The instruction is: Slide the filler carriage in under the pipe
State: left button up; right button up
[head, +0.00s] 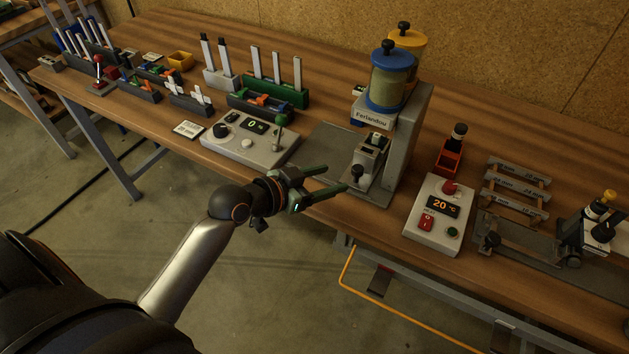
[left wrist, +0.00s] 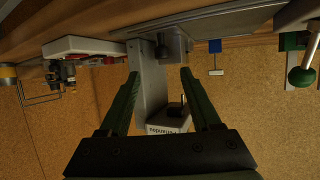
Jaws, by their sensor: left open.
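The filler (head: 410,130) is a grey stand with a blue-lidded and a yellow-lidded canister and a "Ferlandou" label. Its carriage (head: 371,158) is a small grey block with a black knob (head: 358,172) at the front, low on the filler's base. The carriage also shows in the left wrist view (left wrist: 174,43). The pipe cannot be made out clearly below the label. My left gripper (head: 336,177) is open and empty, just in front of the knob at the bench's front edge. In the left wrist view its fingers (left wrist: 160,73) spread towards the carriage. My right gripper is not in view.
A control box with a lever (head: 250,140) stands left of the filler; a box reading 20 °C (head: 440,215) stands right. An orange holder with a black-capped bottle (head: 450,155) is behind that box. A grey plate (head: 330,150) lies left of the carriage.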

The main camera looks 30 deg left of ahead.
pick_arm(q)
jog(key=v, duration=0.3)
jog(key=shift+s+r, duration=0.1)
jog(key=shift+s, duration=0.15)
jog(key=s+f+n+g+y, duration=0.2)
jog(key=s+f+g+y, duration=0.15)
jog(key=s+f, duration=0.45)
jog(key=s+f+n+g+y, duration=0.15)
jog(key=s+f+g, duration=0.3)
jog(key=s, duration=0.75)
jog(key=w+d+f+t+h, duration=0.1)
jog(key=w+d+f+t, duration=0.1)
jog(key=f, duration=0.3)
jog(key=w+d+f+t, duration=0.2)
jog(key=f+t, duration=0.1)
jog(key=f, duration=0.2)
jog(key=shift+w+f+h, duration=0.3)
jog(key=shift+w+h, duration=0.05)
jog(key=shift+h, duration=0.05)
jog(key=shift+m, duration=0.25)
